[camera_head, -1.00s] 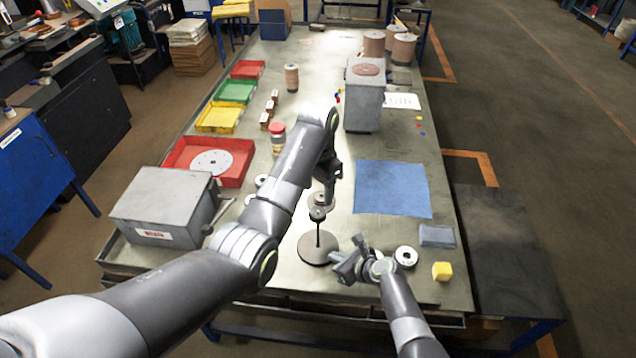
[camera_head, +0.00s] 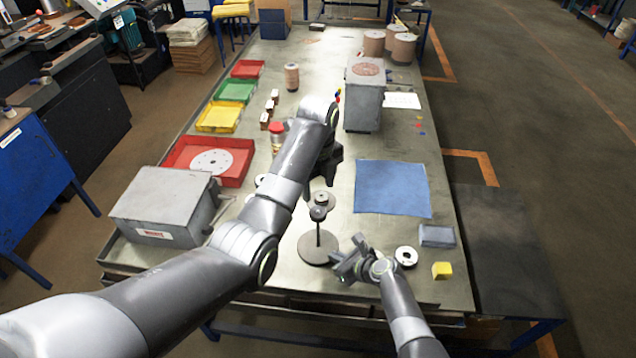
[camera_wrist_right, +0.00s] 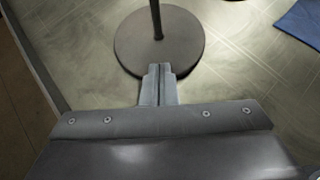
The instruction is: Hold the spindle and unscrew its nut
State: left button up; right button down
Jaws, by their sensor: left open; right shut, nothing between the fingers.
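The spindle stands upright on the bench: a dark round base (camera_head: 318,250), a thin rod and a round dark piece at its top (camera_head: 318,213), seemingly the nut. Its base and lower rod also show in the right wrist view (camera_wrist_right: 160,42). My left gripper (camera_head: 328,178) is open, beyond and above the spindle top, apart from it and partly hidden by my arm. My right gripper (camera_head: 345,268) is low, just right of the base. In the right wrist view its fingers (camera_wrist_right: 157,72) are shut and empty, at the base's near edge; I cannot tell whether they touch it.
A white ring (camera_head: 406,256), a yellow cube (camera_head: 442,270) and a grey-blue block (camera_head: 437,235) lie right. A blue mat (camera_head: 392,188) is bare. A grey box (camera_head: 165,207) and red tray (camera_head: 240,178) stand left.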

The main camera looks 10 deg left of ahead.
aim_at(318, 210)
pick_arm(q)
jog(key=m, duration=0.3)
jog(key=shift+m, duration=0.4)
jog(key=shift+f, duration=4.4)
jog(key=m, duration=0.4)
jog(key=shift+m, duration=0.4)
jog(key=shift+c, duration=0.4)
